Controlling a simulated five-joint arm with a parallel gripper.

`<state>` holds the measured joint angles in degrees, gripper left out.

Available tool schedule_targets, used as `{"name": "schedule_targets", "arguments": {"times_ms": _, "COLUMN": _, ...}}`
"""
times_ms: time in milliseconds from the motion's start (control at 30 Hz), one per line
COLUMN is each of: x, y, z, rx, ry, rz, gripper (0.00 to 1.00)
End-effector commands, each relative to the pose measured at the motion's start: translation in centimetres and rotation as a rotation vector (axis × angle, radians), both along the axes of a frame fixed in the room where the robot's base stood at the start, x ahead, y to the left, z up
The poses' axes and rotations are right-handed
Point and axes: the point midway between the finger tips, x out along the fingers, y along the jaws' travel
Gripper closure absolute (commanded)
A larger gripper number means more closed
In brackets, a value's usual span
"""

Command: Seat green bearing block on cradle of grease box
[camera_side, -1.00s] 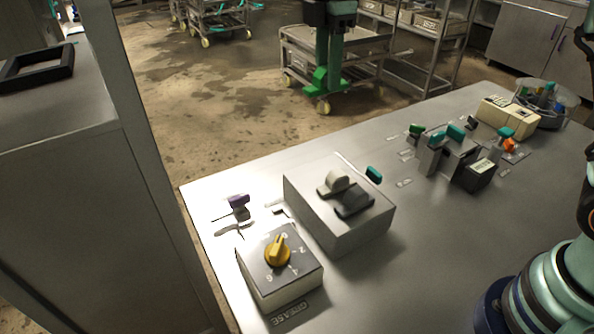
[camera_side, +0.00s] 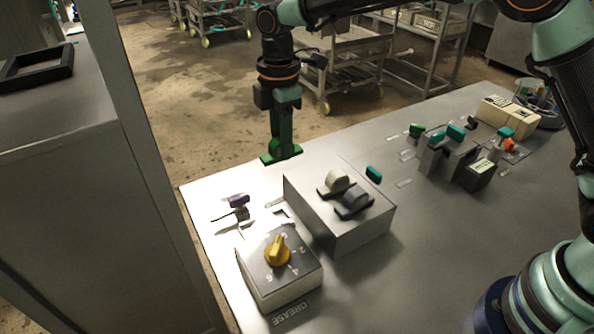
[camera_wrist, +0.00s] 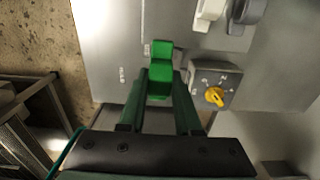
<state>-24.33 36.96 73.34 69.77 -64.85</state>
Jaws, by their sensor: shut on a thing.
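In the wrist view the block (camera_wrist: 161,76) sits between the fingertips. The grease box (camera_side: 278,280), with a yellow pointer knob (camera_side: 277,252) on top and a GREASE label in front, stands at the near left of the bench. It shows right of the block in the wrist view (camera_wrist: 228,76). I cannot make out which part is its cradle.
A larger grey box (camera_side: 350,235) with a pale and a dark rounded piece stands right behind the grease box. A purple-handled item (camera_side: 239,201) lies to its left. Grey blocks with teal tops (camera_side: 455,148) stand farther right.

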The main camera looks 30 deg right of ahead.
Motion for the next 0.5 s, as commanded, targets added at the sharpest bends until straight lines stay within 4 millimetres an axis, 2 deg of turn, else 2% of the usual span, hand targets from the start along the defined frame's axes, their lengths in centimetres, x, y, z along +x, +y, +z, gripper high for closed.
{"name": "schedule_targets", "arguments": {"times_ms": 33, "x": -0.5, "y": 1.3, "z": -2.0, "rx": -0.003, "ry": 0.006, "rz": 0.007, "gripper": 1.0}}
{"name": "schedule_targets", "arguments": {"times_ms": 200, "x": -1.7, "y": 4.1, "z": -6.5, "rx": -0.002, "ry": 0.004, "rz": 0.012, "gripper": 1.0}}
{"name": "schedule_targets", "arguments": {"times_ms": 333, "x": -2.3, "y": 5.2, "z": -8.4, "rx": -0.001, "ry": 0.001, "rz": 0.013, "gripper": 1.0}}
{"name": "schedule_targets", "arguments": {"times_ms": 500, "x": -2.6, "y": 5.7, "z": -9.4, "rx": 0.0, "ry": -0.001, "rz": 0.014, "gripper": 1.0}}
